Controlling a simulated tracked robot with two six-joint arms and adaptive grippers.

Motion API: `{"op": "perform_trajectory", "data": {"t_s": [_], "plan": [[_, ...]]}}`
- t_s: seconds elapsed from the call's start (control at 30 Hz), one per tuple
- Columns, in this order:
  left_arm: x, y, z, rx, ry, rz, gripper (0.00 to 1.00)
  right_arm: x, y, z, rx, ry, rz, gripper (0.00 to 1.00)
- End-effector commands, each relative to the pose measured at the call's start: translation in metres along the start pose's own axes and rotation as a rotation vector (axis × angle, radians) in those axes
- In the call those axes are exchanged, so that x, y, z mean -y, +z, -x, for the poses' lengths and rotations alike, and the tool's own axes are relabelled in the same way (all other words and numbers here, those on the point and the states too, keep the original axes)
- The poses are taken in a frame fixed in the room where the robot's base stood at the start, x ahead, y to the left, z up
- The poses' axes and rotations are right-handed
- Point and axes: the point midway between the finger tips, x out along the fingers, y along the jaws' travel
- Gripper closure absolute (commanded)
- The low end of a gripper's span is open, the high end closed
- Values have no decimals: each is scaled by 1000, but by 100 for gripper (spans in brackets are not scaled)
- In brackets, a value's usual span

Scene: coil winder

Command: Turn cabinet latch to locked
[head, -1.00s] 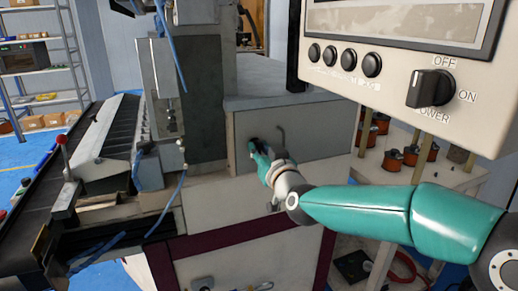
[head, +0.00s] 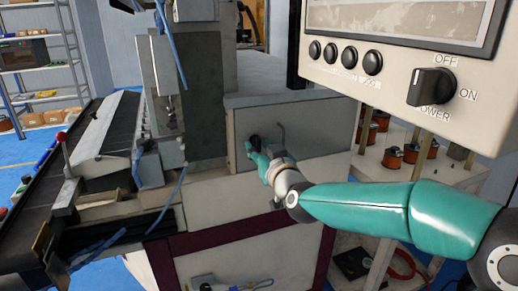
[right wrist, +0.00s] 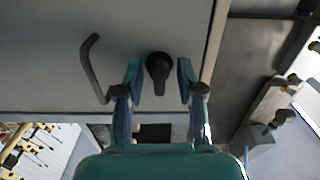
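The cabinet latch is a black knob with a short lever (right wrist: 158,72) on the grey cabinet panel (right wrist: 60,45). In the right wrist view its lever points down toward my palm. My right gripper (right wrist: 159,78) is open, with one finger on each side of the latch and a small gap on both sides. In the head view my right gripper (head: 257,145) is at the panel's left part and partly hides the dark latch (head: 251,141). My left gripper is not in view.
A bent grey handle (right wrist: 92,70) sticks out beside the latch, close to my left-hand finger in the wrist view. A control box (head: 400,85) with a power switch hangs above my right arm. A conveyor (head: 50,195) stands at the left.

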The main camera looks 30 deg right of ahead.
Motion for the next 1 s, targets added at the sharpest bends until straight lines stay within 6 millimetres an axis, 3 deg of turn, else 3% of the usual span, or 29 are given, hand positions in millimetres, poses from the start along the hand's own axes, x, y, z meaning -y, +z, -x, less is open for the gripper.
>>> {"op": "perform_trajectory", "data": {"t_s": [0.27, 0.7, 1.0], "plan": [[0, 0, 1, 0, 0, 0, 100, 0, -2, 11, -4, 1, -1, 62], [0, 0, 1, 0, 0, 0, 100, 0, 0, 92, -3, 0, -2, 62], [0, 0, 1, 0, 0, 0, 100, 0, 1, 119, 0, 0, 0, 62]]}}
